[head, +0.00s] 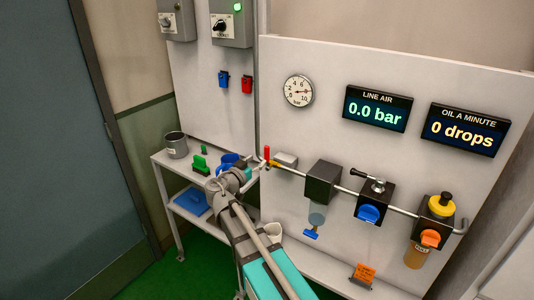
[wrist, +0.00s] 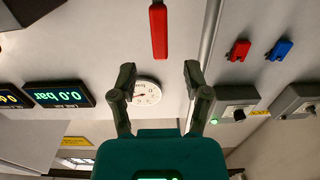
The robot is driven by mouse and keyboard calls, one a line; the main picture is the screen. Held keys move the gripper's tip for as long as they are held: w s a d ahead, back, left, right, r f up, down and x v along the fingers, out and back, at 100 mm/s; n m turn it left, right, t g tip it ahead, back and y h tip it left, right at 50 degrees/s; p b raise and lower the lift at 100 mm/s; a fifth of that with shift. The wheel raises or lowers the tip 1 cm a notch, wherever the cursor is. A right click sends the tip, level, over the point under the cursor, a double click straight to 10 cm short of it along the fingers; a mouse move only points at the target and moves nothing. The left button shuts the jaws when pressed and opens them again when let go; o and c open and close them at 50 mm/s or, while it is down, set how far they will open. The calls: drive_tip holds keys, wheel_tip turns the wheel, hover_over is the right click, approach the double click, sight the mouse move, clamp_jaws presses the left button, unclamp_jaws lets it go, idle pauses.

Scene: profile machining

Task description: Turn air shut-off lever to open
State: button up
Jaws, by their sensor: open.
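The red air shut-off lever (head: 266,152) stands upright at the left end of the pipe run on the panel, beside a small yellow fitting (head: 273,163). It points up, crosswise to the pipe running right. In the wrist view, the red lever (wrist: 158,30) hangs at the top centre, ahead of the fingers. My gripper (wrist: 160,72) is open and empty. Its two dark fingers are spread to either side of the lever's line, and the lever's end lies beyond their tips, apart from them. In the head view my wrist is close to the lever, low and left, and partly hides the fingers.
The pipe (head: 342,189) carries a dark filter block (head: 322,182), a regulator with a blue knob (head: 369,214) and an oiler with a yellow cap (head: 441,205). The display (head: 377,109) reads 0.0 bar. A side table (head: 165,160) with cups stands at left.

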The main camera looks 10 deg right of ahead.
sight(266, 153)
drive_tip(key=shift+x, duration=3.45)
clamp_jaws()
